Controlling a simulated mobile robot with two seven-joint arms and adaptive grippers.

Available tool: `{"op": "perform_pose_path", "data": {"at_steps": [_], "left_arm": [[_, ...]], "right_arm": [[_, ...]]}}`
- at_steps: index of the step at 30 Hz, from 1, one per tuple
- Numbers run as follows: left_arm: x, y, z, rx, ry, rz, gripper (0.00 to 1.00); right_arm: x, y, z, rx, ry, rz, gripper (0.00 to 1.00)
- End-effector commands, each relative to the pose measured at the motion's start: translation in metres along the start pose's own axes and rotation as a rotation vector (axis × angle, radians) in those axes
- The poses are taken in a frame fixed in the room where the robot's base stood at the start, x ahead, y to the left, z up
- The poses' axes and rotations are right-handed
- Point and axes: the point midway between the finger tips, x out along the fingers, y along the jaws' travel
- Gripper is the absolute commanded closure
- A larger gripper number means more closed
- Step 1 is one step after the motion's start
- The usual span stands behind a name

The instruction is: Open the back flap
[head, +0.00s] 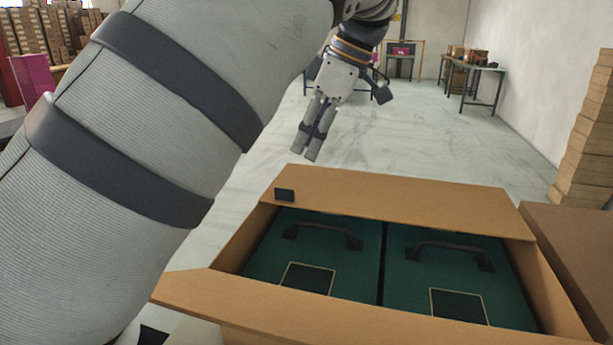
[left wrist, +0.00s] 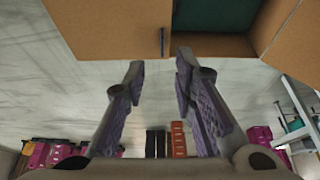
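An open-topped brown carton (head: 225,255) stands below me in the head view. Its back flap (head: 400,203) lies across the far part of the opening, with a small dark tab (head: 284,195) at its left end. The flap (left wrist: 100,22) and tab (left wrist: 163,42) also show at the top of the left wrist view. My left gripper (head: 312,143) hangs beyond the flap's left part, pointing down. In the left wrist view its fingers (left wrist: 160,75) are apart, with nothing between them, and the tab lies just ahead of the gap. My right gripper is not in view.
Two dark green cases with black handles (head: 310,230) (head: 440,255) sit in the carton. The front flap (head: 250,305) is folded outward, and a brown panel (head: 580,250) extends at right. Stacked boxes (head: 588,140) stand further right.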

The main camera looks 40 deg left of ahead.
Motion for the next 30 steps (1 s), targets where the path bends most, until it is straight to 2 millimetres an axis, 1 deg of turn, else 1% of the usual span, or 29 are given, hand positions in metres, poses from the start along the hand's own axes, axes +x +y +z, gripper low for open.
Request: {"op": "perform_pose_path", "data": {"at_steps": [6,9,12,16,23,26,27,30], "left_arm": [[0.053,-0.002,-0.002,-0.002,-0.004,0.001,0.75],[0.075,-0.002,-0.002,-0.003,-0.003,0.0,0.75],[0.091,-0.001,-0.001,-0.001,-0.002,0.002,0.75],[0.102,-0.001,-0.001,0.0,-0.002,0.002,0.75],[0.103,0.0,0.0,0.0,-0.002,0.002,0.75],[0.103,0.0,0.0,0.0,-0.001,0.002,0.95],[0.103,0.0,0.0,0.0,-0.001,0.002,1.0],[0.103,0.0,0.0,0.0,-0.001,0.002,1.0]], "right_arm": [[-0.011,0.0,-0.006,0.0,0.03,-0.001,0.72],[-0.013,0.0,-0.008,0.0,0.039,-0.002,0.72],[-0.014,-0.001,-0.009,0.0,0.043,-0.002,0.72],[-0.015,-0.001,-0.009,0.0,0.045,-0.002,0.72],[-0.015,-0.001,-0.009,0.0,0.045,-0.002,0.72],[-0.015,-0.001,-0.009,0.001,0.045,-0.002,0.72],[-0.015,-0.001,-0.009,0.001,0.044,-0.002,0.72],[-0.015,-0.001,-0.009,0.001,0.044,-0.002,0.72]]}}
